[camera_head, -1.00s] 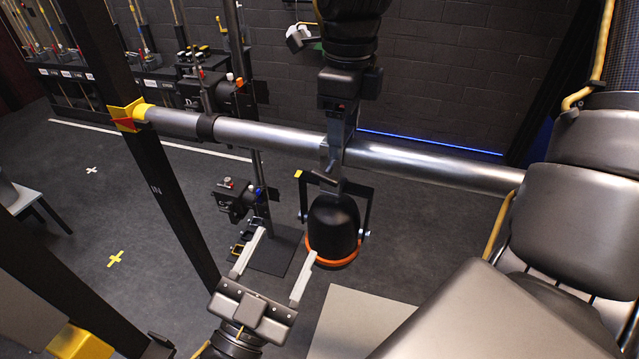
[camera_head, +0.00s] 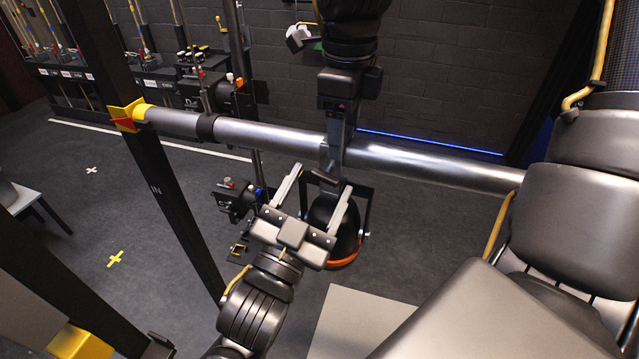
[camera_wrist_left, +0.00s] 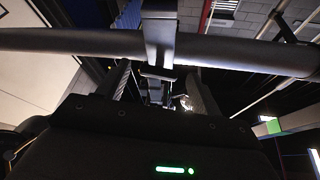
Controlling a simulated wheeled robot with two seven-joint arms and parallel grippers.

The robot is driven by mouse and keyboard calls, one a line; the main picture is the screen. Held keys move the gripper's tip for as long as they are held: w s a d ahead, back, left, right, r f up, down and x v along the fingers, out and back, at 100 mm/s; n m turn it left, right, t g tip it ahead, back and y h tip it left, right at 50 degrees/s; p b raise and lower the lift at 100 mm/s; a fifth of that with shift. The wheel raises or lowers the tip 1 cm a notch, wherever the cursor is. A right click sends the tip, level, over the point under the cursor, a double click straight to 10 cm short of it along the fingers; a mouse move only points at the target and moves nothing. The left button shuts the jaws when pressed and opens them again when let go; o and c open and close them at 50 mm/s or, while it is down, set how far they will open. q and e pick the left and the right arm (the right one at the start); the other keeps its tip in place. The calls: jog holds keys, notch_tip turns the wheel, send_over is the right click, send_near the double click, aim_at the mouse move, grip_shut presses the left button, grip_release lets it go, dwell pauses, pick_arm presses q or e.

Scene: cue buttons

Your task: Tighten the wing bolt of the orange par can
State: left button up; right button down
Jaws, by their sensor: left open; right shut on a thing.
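The orange par can (camera_head: 345,256) is a black lamp with an orange front rim. It hangs in a black yoke below the silver pipe (camera_head: 430,167). My right gripper (camera_head: 335,158) comes down from above and is shut at the pipe on what looks like the par can's clamp, mostly hidden by the fingers. My left gripper (camera_head: 322,182) is open and empty, below the pipe and in front of the lamp's upper part, its fingers pointing up. In the left wrist view the open fingers (camera_wrist_left: 160,85) stand either side of the clamp's lower end. I cannot make out the wing bolt.
A dark upright post (camera_head: 165,190) with a yellow bracket (camera_head: 128,115) holds the pipe's left end. A stand with black fixtures (camera_head: 237,198) is behind on the left. My own arm links fill the right side. The floor at left is mostly clear.

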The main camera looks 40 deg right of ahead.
pick_arm(q)
jog(key=shift+w+d+r, duration=0.15)
jog(key=shift+w+d, duration=0.05)
jog(key=shift+d, duration=0.25)
jog(key=c, duration=1)
jog(key=shift+m, duration=0.4)
jog(key=m+g, duration=0.1)
jog(key=m, duration=0.1)
jog(key=m+g, duration=0.1)
jog(key=m, duration=0.1)
jog(key=shift+w+a+r+m, duration=0.15)
jog(key=shift+m, duration=0.25)
jog(key=shift+r+m+g, duration=0.1)
jog(key=shift+m+g, duration=1.1)
jog(key=shift+m, duration=1)
